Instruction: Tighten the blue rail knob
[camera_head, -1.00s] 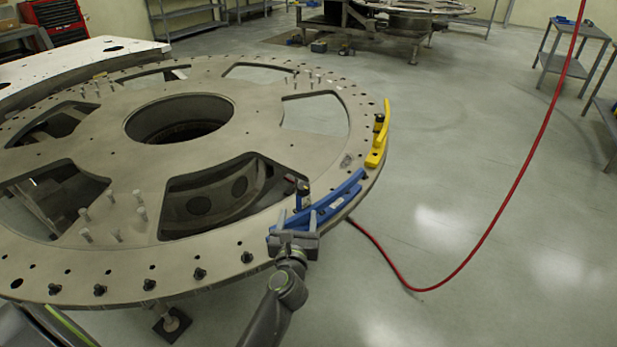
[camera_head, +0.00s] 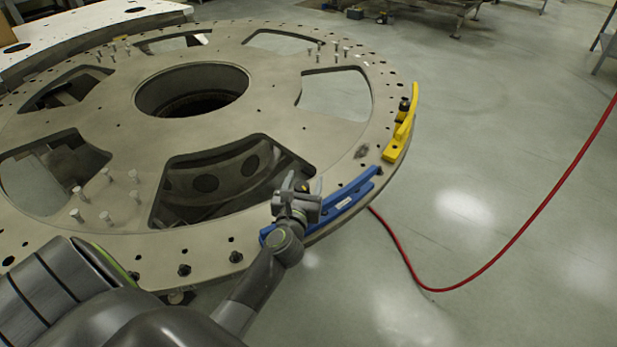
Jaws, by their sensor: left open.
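The blue rail (camera_head: 344,203) lies along the near right rim of the large turret plate (camera_head: 105,240). My left gripper (camera_head: 304,184) is over the left part of the blue rail, its jaws open with the fingers pointing away from me. A small dark shape between the fingertips may be the blue rail's knob, but the gripper mostly hides it. I cannot tell whether the fingers touch it. My right gripper is not in view.
A yellow rail (camera_head: 400,135) with a dark knob (camera_head: 404,104) sits farther along the rim. Several bolts stand up from the plate, which has large cutouts. A red hose (camera_head: 520,235) lies across the otherwise open floor at right.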

